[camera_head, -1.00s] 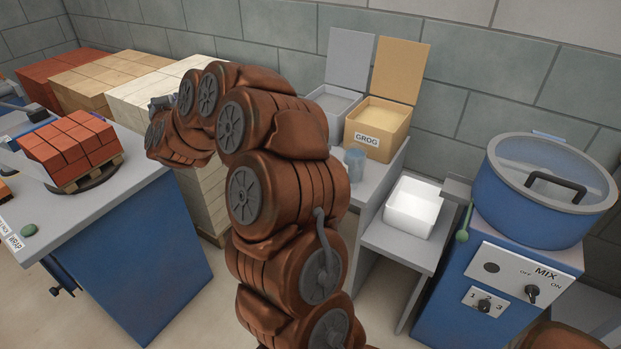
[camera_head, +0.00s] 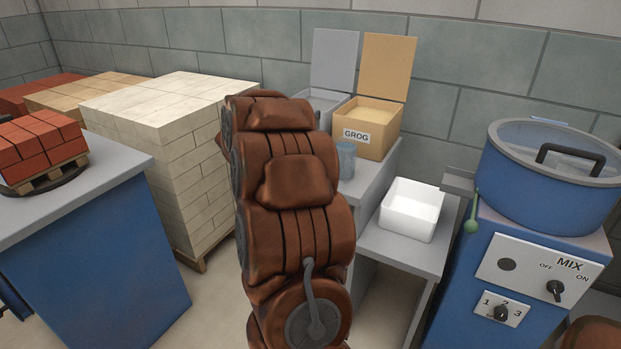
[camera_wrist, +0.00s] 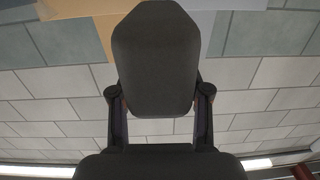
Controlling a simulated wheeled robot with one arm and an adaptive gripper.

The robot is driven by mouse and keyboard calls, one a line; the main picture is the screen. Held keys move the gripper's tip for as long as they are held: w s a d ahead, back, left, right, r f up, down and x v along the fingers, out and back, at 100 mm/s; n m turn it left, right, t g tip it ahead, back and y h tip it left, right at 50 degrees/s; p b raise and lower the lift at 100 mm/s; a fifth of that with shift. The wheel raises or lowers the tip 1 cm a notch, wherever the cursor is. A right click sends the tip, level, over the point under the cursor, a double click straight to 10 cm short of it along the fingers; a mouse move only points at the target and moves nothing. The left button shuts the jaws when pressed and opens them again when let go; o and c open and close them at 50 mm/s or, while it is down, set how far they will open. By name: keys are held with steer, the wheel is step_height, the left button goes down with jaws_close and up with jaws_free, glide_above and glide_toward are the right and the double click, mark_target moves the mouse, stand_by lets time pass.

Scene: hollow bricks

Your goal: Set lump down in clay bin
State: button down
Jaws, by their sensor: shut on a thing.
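My gripper (camera_wrist: 155,60) fills the middle of the wrist view, where the dark back of one finger faces the camera. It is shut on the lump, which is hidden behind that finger. In the head view my arm hides the gripper. No bin there shows a clay label. A grey bin (camera_head: 326,103) with its lid raised stands at the back, partly behind my arm. Beside it is the open tan GROG bin (camera_head: 371,138). A white open bin (camera_head: 410,211) sits on the lower shelf and looks empty. I cannot tell which is the clay bin.
A blue-grey cup (camera_head: 346,160) stands in front of the GROG bin. The blue mixer (camera_head: 545,185) is at right, with a green-ended lever (camera_head: 472,222). Pale brick stacks (camera_head: 180,150) stand left of my arm. A blue bench (camera_head: 100,260) carries red bricks (camera_head: 38,147).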

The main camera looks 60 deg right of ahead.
steer(key=shift+s+d+f, duration=0.2)
steer(key=shift+s+f, duration=0.1)
steer(key=shift+s, duration=0.2)
steer(key=shift+g, duration=0.3)
step_height(320, 180, down, 4)
steer(key=shift+s+d+f+b, duration=0.1)
steer(key=shift+f+b, duration=0.05)
steer(key=shift+b, duration=0.7)
steer(key=shift+f+b, duration=0.85)
steer(key=shift+f, duration=1.85)
steer(key=c, duration=0.5)
jaws_free()
steer(key=shift+f, duration=0.2)
steer(key=shift+c, duration=0.2)
steer(key=shift+r, duration=0.15)
steer(key=shift+a, duration=0.35)
steer(key=a+p, duration=0.2)
steer(key=a, duration=0.9)
steer(key=shift+s+a+r, duration=0.2)
steer(key=shift+s+r, duration=0.05)
steer(key=shift+r, duration=0.05)
